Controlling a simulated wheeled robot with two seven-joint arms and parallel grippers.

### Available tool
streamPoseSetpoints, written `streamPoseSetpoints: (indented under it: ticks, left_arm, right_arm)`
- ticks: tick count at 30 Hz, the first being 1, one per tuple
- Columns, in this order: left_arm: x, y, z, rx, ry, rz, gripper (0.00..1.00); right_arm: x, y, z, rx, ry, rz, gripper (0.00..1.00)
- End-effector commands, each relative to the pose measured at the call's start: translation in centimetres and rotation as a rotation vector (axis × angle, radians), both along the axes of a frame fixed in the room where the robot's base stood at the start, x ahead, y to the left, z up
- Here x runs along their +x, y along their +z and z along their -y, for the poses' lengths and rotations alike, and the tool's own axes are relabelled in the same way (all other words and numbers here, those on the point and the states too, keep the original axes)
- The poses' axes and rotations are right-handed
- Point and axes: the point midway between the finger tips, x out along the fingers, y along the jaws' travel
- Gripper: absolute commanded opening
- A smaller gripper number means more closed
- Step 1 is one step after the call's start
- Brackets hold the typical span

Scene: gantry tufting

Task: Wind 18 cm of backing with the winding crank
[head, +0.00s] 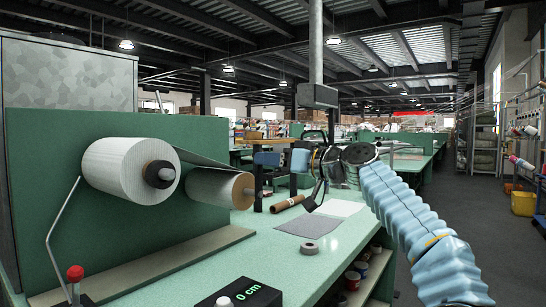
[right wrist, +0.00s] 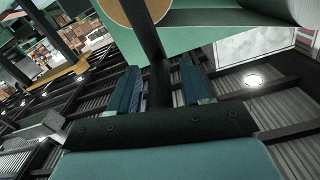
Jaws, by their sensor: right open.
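The winding crank (head: 258,185) appears as a dark arm at the tan end of the lower white roll (head: 213,188). In the right wrist view a dark bar (right wrist: 149,35) runs from the tan disc (right wrist: 146,9) down toward the gap between my fingers. My right gripper (head: 282,160) is open beside that roll's end, its light-blue fingers pointing left. In the wrist view the fingers (right wrist: 163,88) stand apart on either side of the bar's lower end; I cannot tell whether they touch it. The counter (head: 247,291) reads 0 cm. My left gripper is out of view.
A larger white roll (head: 130,170) sits on the green panel (head: 55,150). A red-knobbed lever (head: 75,273) stands at front left. A brown tube (head: 287,204), grey cloth (head: 300,225), white sheet (head: 340,208) and small ring (head: 309,248) lie on the green bench (head: 240,262).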

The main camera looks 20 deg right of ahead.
Motion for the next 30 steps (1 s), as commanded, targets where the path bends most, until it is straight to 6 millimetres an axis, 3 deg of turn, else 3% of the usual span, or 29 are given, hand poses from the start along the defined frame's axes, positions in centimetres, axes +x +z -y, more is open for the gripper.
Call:
streamPoseSetpoints:
  ticks: [7, 16, 30]
  left_arm:
    - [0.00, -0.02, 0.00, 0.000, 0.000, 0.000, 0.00]
    - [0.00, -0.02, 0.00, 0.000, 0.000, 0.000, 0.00]
    - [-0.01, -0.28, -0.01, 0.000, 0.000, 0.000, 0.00]
  right_arm:
    - [0.04, -0.03, -0.01, 0.000, 0.000, 0.000, 0.47]
    - [0.02, -0.02, 0.01, 0.000, 0.000, 0.000, 0.01]
    - [-0.41, -0.06, 0.21, 0.019, -0.001, -0.010, 0.00]
